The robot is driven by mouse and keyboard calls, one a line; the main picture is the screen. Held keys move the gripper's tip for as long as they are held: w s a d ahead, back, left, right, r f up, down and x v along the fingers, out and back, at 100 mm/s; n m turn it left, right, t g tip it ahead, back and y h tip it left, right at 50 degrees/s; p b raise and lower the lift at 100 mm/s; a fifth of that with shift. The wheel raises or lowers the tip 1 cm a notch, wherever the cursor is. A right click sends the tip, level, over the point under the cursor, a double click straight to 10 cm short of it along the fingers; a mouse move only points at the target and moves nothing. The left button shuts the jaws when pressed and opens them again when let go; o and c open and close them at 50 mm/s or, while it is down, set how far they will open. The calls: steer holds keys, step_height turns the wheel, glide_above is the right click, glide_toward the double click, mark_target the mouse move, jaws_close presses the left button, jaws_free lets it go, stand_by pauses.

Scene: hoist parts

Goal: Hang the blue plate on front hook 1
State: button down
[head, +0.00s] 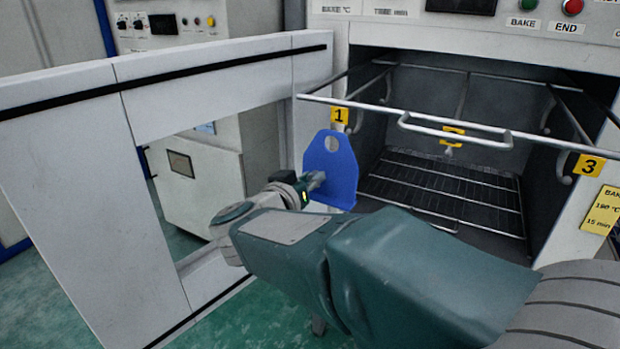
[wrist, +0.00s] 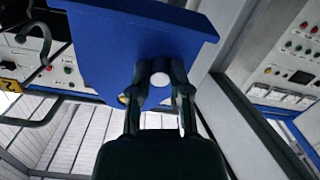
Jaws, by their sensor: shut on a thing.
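The blue plate (head: 330,165) is upright in the head view, with a hole near its top edge. My gripper (head: 312,180) is shut on the plate's lower left part. In the wrist view the plate (wrist: 135,45) fills the upper middle, and both fingers of my gripper (wrist: 160,85) close on it. The yellow tag 1 (head: 339,115) marks the left end of the front rail (head: 350,102). The plate's top is just below this tag. Hook 1 is largely hidden by the tag and plate, and I cannot tell whether the plate touches it.
The open oven (head: 440,170) has a wire rack (head: 445,190) inside. Its white door (head: 65,140), with a window opening, stands to the left. Tag 3 (head: 588,165) is at the rail's right end, and a handle bar (head: 455,130) sticks out at the middle.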

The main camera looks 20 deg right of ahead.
steer(key=shift+r, duration=0.2)
steer(key=shift+w, duration=0.15)
steer(key=shift+w, duration=0.1)
steer(key=shift+x, duration=0.9)
steer(key=shift+g+y, duration=0.3)
steer(key=shift+r+x, duration=0.2)
steer(key=shift+x, duration=1.95)
steer(key=shift+h, duration=0.4)
steer(key=shift+w+d+f, duration=0.35)
steer(key=shift+w+d, duration=0.15)
steer(key=shift+d, duration=0.25)
steer(key=shift+w+d+f, duration=0.35)
steer(key=shift+w+d, duration=0.15)
steer(key=shift+d, duration=0.2)
steer(key=shift+w+d+f, duration=0.35)
steer(key=shift+w+d, duration=0.15)
steer(key=shift+d, duration=0.25)
